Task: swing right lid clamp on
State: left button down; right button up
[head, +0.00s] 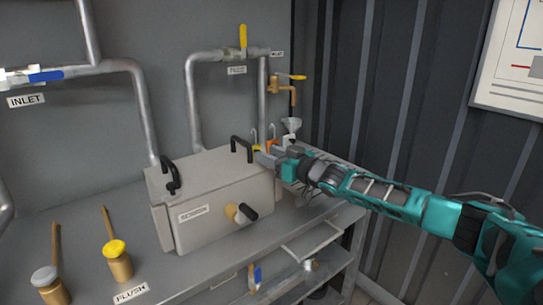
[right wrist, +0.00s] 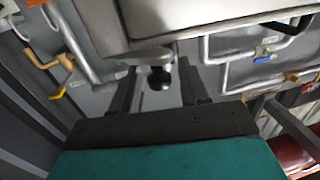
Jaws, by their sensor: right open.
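The grey box (head: 215,215) with a lid (head: 205,170) stands on the bench in the head view. A black clamp or handle (head: 171,177) sits at its left end, and a black loop handle (head: 241,146) stands near the right end of the lid. My right gripper (head: 266,158) is at the box's right end, where it hides the right clamp area. In the right wrist view my right gripper (right wrist: 157,78) is open. A dark rounded knob (right wrist: 160,77), probably the right clamp's end, lies between its fingers by the box edge; contact cannot be told. My left gripper is not in view.
A tan valve with a black knob (head: 240,212) sticks out from the box front. Pipes (head: 193,110) rise behind it. Two brass plungers, one with a yellow cap (head: 116,249), stand at the left front. A corrugated wall (head: 390,110) is at the right.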

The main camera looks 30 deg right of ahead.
jog(key=shift+c, duration=0.3)
grip_shut()
